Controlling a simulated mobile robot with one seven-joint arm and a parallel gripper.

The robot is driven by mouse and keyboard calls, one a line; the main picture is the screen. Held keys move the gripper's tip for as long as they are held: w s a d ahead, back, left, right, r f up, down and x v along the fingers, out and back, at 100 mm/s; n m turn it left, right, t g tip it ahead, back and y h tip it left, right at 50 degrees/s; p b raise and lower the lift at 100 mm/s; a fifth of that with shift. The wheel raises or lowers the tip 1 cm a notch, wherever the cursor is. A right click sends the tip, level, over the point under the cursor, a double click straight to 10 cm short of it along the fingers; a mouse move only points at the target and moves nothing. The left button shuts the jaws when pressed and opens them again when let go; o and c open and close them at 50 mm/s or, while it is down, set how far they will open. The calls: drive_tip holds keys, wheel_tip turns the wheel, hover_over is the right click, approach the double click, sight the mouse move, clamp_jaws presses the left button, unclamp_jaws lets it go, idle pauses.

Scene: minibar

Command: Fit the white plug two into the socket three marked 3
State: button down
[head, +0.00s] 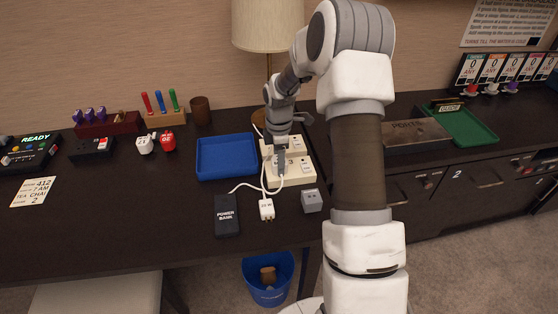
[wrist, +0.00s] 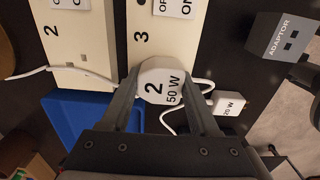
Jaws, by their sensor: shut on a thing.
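The white plug two (wrist: 160,80), marked 2 and 50 W, is between the fingers of my gripper (wrist: 167,98) in the wrist view. My gripper is shut on it. The cream block of socket three (wrist: 146,18), marked 3, lies just beyond the plug, whose near face covers part of it. Whether the plug's pins touch or enter the socket cannot be told. In the head view my gripper (head: 280,160) points down over the cream block (head: 297,181) marked 3; the plug is hardly visible there.
A block marked 2 (wrist: 75,48) lies beside, with a white cable across it. A 20 W plug (head: 266,210), grey adaptor (head: 311,202) and power bank (head: 227,216) lie in front. A blue tray (head: 226,176) is left. White (head: 144,145) and red (head: 168,141) items stand farther left.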

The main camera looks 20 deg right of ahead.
drive_tip(key=shift+c, duration=0.2)
unclamp_jaws()
drive_tip(key=shift+f, duration=0.1)
wheel_tip(320, 180, up, 17)
drive_tip(key=p, duration=0.3)
drive_tip(key=shift+r, duration=0.2)
